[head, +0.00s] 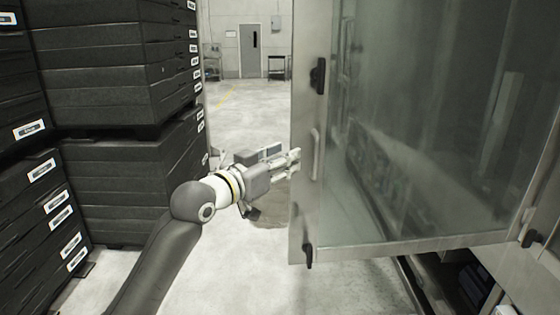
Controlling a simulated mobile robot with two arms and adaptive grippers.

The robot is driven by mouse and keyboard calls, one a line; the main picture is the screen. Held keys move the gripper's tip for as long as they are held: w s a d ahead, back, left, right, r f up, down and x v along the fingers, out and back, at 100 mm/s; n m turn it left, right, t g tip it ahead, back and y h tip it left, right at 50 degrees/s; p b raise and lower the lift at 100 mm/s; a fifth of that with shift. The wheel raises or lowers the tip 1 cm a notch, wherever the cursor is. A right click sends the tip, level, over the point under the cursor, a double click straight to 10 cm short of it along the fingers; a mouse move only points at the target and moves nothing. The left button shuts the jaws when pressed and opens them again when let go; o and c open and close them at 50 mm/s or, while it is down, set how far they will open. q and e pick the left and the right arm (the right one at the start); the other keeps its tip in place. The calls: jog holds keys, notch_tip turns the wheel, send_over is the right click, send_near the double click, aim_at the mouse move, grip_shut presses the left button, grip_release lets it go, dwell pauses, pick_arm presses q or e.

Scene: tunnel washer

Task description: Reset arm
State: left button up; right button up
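My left arm comes in from the lower left in the head view. My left gripper (291,163) is held out in front, with its fingertips right beside the left edge of the washer's glass door (430,130). A pale vertical door handle (315,153) lies just right of the fingertips. I cannot tell whether the fingers touch the door frame, and their opening is too small to judge. No object shows in the gripper. My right gripper is not in view.
Stacks of black labelled crates (120,65) stand close on the left, beside my arm. Black latches (318,76) sit on the door frame. Open concrete floor (247,115) runs back to a grey door (250,50) in the far wall.

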pick_arm(q)
jog(key=shift+s+d, duration=0.2)
jog(key=shift+s, duration=0.15)
jog(key=shift+a, duration=0.1)
